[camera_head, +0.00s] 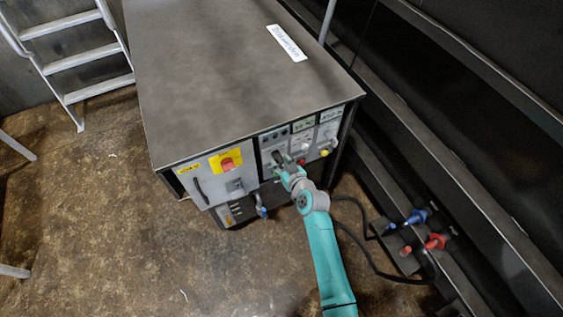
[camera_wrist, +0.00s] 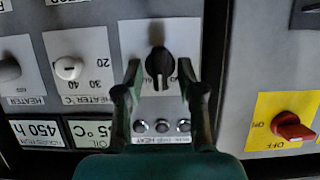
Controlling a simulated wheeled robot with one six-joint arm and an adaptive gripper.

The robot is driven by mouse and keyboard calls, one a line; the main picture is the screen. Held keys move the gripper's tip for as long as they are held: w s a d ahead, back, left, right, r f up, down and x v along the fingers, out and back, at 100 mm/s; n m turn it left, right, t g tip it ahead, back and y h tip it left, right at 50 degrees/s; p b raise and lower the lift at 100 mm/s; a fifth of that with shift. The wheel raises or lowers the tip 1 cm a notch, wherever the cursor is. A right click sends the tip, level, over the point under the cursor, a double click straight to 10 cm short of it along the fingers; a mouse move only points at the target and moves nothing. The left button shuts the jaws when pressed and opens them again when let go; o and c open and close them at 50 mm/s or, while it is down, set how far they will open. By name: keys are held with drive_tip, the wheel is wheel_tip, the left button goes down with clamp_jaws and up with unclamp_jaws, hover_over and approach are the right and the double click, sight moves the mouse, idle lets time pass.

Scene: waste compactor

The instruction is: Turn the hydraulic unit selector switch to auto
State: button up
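The black selector knob (camera_wrist: 158,62) sits on a white plate on the panel, centred in the wrist view with its pointer towards the bottom of the picture. Labels beside it are partly hidden and too small to read. My gripper (camera_wrist: 159,73) is open, one finger on either side of the knob, with a visible gap to each. In the head view my gripper (camera_head: 286,168) is at the front panel of the grey cabinet (camera_head: 222,75) and covers most of the knob area.
A red rotary switch (camera_wrist: 292,126) on a yellow plate is at the right of the wrist view. A white heater knob (camera_wrist: 68,68) is to the left. Several small buttons (camera_wrist: 162,127) lie below the selector. Blue and red connectors (camera_head: 436,241) stand at right on the floor side.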

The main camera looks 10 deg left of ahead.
drive_tip(key=shift+w+a, duration=0.1)
clamp_jaws()
idle(0.3)
drive_tip(key=shift+w+d+f+m+g+y, duration=0.15)
drive_tip(key=shift+m+g+y, duration=0.1)
drive_tip(key=shift+m+y, duration=0.6)
drive_tip(key=shift+d+m+g+y, duration=0.1)
drive_tip(key=shift+m+g+y, duration=0.25)
drive_tip(key=shift+m, duration=0.8)
drive_tip(key=shift+w+d+f+m+g+y, duration=0.1)
drive_tip(key=shift+d+m+g+y, duration=0.1)
drive_tip(key=shift+m+y, duration=0.65)
drive_tip(key=shift+m, duration=0.35)
unclamp_jaws()
